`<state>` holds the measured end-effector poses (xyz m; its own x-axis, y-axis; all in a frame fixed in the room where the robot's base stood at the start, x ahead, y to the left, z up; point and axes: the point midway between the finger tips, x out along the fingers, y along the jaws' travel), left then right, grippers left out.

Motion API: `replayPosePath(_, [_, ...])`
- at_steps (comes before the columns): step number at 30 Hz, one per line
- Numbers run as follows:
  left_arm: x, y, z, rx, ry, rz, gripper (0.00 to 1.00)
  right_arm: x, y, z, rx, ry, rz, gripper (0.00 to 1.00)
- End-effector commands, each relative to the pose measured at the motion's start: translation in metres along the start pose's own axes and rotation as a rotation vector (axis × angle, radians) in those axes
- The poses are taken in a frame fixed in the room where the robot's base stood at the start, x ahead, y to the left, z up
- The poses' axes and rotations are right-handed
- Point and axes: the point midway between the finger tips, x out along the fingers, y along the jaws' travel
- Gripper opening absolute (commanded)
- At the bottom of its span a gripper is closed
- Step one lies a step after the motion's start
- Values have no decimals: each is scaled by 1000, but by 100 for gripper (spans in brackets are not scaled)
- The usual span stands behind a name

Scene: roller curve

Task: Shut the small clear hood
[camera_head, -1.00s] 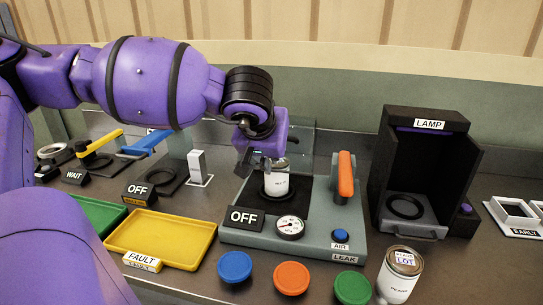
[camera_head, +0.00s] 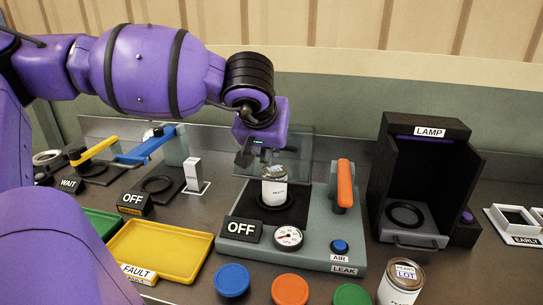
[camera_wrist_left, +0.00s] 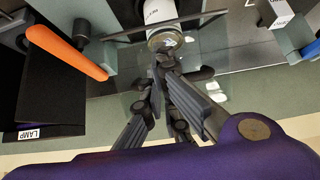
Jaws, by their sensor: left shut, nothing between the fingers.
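The small clear hood (camera_head: 300,148) stands raised as a see-through panel at the back of the grey leak station (camera_head: 310,250). A white can (camera_head: 274,192) stands on the station's black pad in front of it. My left gripper (camera_head: 248,156) is shut and empty, above and just behind the can, by the hood's left part. In the left wrist view the gripper's fingertips (camera_wrist_left: 163,58) overlap the hood's clear sheet (camera_wrist_left: 130,80), close to the can (camera_wrist_left: 161,25). I cannot tell whether they touch the hood. My right gripper is not in view.
An orange handle (camera_head: 345,183) rises right of the can. The black lamp box (camera_head: 425,180) stands further right. A yellow tray (camera_head: 160,248) lies at left; coloured lids and a labelled can (camera_head: 401,283) stand in front.

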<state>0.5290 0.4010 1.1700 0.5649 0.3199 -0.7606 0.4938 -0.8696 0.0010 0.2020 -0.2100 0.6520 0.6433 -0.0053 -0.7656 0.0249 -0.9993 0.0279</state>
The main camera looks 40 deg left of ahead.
Motion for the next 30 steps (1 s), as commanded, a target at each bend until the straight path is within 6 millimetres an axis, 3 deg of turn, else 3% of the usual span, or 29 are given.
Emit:
replayPosePath(1, [-22,0,2,2,7,6,0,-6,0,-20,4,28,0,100])
replayPosePath(6, [-59,0,17,2,12,5,0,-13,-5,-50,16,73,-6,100])
replayPosePath(17, [-92,2,36,-1,9,7,0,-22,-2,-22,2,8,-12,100])
replayPosePath(22, [-115,26,9,-40,69,99,0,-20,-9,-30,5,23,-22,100])
replayPosePath(30, [-136,50,-87,-239,86,222,0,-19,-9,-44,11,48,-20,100])
